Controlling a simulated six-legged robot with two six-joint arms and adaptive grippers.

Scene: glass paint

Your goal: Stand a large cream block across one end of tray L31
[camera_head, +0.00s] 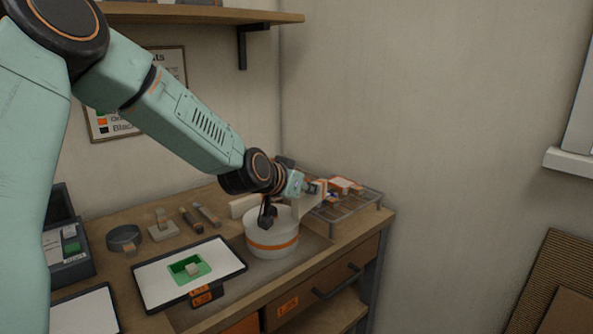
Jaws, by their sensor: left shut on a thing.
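My left gripper (268,213) is small and partly turned away above a white round tub with an orange band (272,247). It is shut on a cream block (307,201), mostly hidden by the wrist. A dark-rimmed tray with a white floor (158,284) lies at the front of the bench. An orange label (203,298) is at its front edge, too small to read surely. My right gripper is not in view.
A wire rack (357,206) with orange and white pieces stands at the right end. Another dark-rimmed tray (88,313) is cut off at lower left. A pale block (241,205) stands behind the tub.

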